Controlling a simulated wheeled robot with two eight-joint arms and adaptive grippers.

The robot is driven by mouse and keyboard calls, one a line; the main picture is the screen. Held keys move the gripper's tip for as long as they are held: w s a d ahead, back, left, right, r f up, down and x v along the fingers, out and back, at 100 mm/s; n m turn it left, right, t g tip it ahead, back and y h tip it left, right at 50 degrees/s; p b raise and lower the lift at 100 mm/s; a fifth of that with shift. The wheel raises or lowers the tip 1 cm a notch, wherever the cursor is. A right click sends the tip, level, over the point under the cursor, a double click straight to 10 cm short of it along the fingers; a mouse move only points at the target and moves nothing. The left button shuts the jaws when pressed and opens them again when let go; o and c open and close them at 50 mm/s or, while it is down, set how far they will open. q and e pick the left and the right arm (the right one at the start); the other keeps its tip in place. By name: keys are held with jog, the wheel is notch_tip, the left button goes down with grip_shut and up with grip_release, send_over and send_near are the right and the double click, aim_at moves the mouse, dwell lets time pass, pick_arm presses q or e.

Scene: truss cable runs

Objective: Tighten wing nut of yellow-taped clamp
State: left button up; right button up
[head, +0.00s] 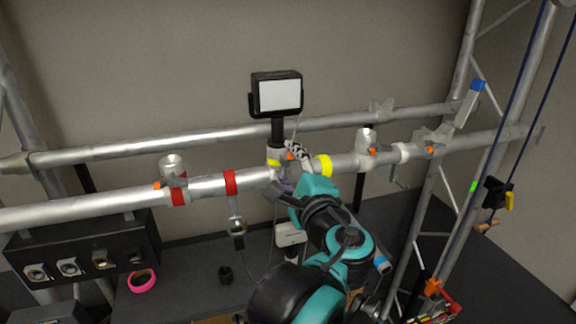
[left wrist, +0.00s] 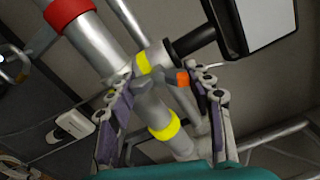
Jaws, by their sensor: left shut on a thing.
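The yellow-taped clamp (head: 274,154) sits on the lower truss tube, under a lamp on a black post. In the left wrist view the clamp's yellow tape (left wrist: 143,63) is near the picture's middle. A grey wing nut (left wrist: 150,78) and an orange piece (left wrist: 183,78) show beside it. My left gripper (head: 285,178) is at the clamp from the front. In the left wrist view its two fingers (left wrist: 160,102) stand on either side of the clamp's nut area, shut on the wing nut. The exact contact is partly hidden. My right gripper is not in view.
A lamp (head: 278,95) rises above the clamp. Red tape (head: 230,183) and yellow tape (head: 324,166) band the lower tube on either side. Other clamps (head: 367,146) sit along it. A black socket box (head: 85,252) hangs at left; blue ropes (head: 510,100) hang at right.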

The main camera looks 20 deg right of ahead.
pick_arm(q)
jog(key=m, duration=0.7)
jog(key=shift+a+f, duration=0.1)
jog(key=shift+f, duration=0.05)
jog(key=m, duration=0.7)
jog(key=shift+a+f+b, duration=0.1)
jog(key=shift+a+b, duration=0.05)
jog(key=shift+b, duration=0.25)
jog(key=o, duration=1.2)
jog(key=shift+c, duration=0.2)
jog(key=s, duration=1.2)
jog(key=shift+d, duration=0.25)
